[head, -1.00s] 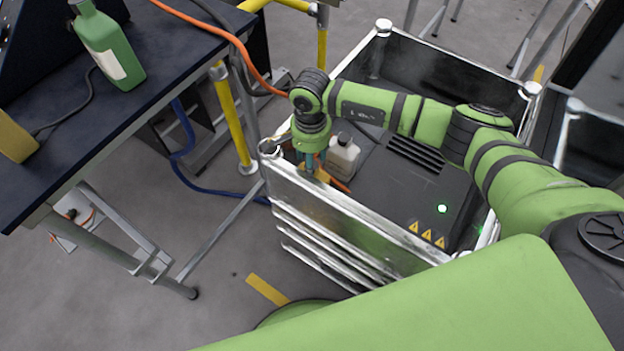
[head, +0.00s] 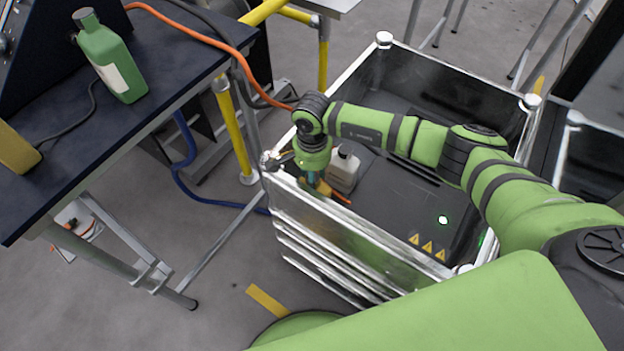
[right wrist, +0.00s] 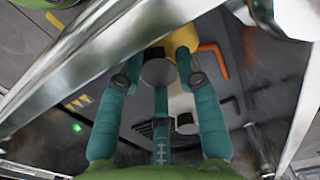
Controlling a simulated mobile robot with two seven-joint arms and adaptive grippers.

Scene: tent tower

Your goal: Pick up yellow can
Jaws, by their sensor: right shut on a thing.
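The yellow can (head: 323,189) is low inside the near left corner of the metal-framed crate (head: 350,235), mostly hidden in the head view by my right gripper and the crate wall. In the right wrist view, its yellow body (right wrist: 184,40) and grey cap (right wrist: 158,72) show between the teal fingers. My right gripper (head: 316,186) points down over that corner and is shut on the can. Its fingers (right wrist: 160,80) close around the cap end in the right wrist view. My left gripper is not in view.
A whitish bottle (head: 342,173) stands close beside the gripper inside the crate. An orange bent piece (right wrist: 214,62) lies near the can. A dark table (head: 60,180) at left holds a green bottle (head: 112,62). Yellow rails (head: 231,125) stand between table and crate.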

